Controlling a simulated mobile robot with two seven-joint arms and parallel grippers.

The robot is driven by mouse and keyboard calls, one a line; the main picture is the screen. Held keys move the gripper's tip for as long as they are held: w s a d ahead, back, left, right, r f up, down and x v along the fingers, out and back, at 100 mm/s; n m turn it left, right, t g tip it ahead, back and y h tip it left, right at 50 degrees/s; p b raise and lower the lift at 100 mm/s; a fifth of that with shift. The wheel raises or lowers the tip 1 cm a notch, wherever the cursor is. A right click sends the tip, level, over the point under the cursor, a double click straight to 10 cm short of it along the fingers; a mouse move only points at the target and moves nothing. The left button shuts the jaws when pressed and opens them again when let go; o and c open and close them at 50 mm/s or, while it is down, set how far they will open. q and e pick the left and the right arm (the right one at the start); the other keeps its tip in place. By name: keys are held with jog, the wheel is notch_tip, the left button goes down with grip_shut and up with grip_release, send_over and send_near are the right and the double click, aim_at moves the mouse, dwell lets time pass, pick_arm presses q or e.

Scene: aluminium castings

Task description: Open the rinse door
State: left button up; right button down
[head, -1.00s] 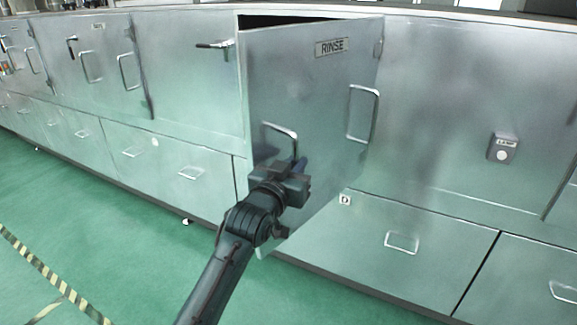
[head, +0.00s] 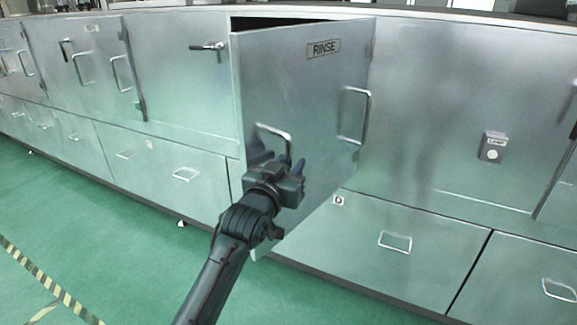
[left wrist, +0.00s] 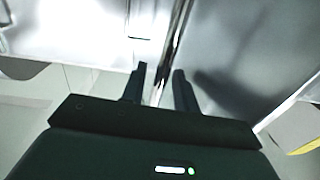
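The rinse door (head: 300,95) is a grey metal door with a RINSE label (head: 324,48) near its top. It stands partly open, swung out from its right-hand side, with a dark gap at the top. A bar handle (head: 273,128) sits low on its left part. My left gripper (head: 290,163) is at this handle, just in front of the door face. In the left wrist view its two fingers (left wrist: 160,88) are spread, with a shiny bar (left wrist: 172,45) running between them and gaps on both sides. My right gripper is not in view.
A second bar handle (head: 355,115) stands to the right. A lamp switch box (head: 493,147) is on the panel further right. Drawers (head: 395,242) run below, and latched doors (head: 180,75) stand left. The green floor (head: 90,230) in front is clear.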

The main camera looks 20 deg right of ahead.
pick_arm(q)
jog(key=shift+s+a+f, duration=0.1)
jog(key=shift+s+a, duration=0.3)
jog(key=shift+s, duration=0.05)
jog(key=b+v, duration=0.1)
jog(key=v, duration=1.1)
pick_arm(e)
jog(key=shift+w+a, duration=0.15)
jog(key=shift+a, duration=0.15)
